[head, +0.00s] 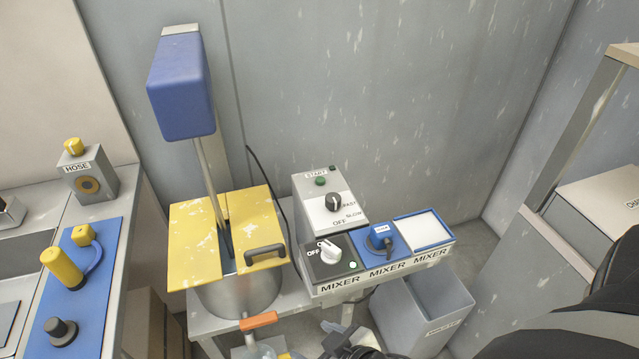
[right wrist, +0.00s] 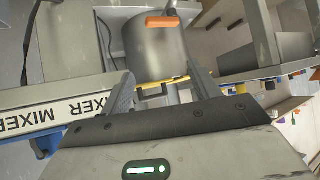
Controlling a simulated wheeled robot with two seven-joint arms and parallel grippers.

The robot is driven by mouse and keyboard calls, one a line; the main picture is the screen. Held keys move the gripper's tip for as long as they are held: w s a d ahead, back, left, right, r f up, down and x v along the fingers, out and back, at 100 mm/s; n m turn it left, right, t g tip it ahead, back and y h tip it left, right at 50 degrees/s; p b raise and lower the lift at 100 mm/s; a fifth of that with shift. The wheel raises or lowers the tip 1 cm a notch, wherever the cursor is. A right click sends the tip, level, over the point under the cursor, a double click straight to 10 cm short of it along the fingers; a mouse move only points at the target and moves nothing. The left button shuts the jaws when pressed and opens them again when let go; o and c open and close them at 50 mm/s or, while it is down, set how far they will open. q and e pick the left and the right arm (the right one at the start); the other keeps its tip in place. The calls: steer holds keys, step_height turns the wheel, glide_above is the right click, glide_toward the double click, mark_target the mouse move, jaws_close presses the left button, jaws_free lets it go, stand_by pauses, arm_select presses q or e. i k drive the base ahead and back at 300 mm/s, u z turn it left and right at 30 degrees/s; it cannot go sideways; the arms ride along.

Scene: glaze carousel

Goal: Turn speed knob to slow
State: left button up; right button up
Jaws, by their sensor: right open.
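The speed knob (head: 333,202) is a small black dial on the sloped face of a grey control box (head: 313,217), with FAST, SLOW and OFF printed around it. Its pale mark seems to point upward, away from SLOW, but is too small to read surely. My right gripper (head: 347,343) shows partly at the bottom edge of the head view, low in front of the MIXER panel and well apart from the knob. In the right wrist view its two fingers (right wrist: 162,84) are spread with nothing held between them. The knob does not show there. My left gripper is not in view.
A white OFF knob (head: 329,251), a blue switch (head: 380,237) and a white tray (head: 424,231) sit below the box. A metal pot (head: 238,296) with yellow lid (head: 190,242) and blue mixer head (head: 181,88) stands left. A grey bin (head: 441,298) is lower right.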

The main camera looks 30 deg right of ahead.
mark_target(333, 201)
steer(key=z, duration=1.75)
steer(key=k, duration=0.15)
steer(key=u, duration=0.25)
steer(key=i, duration=0.35)
steer(key=z, duration=0.1)
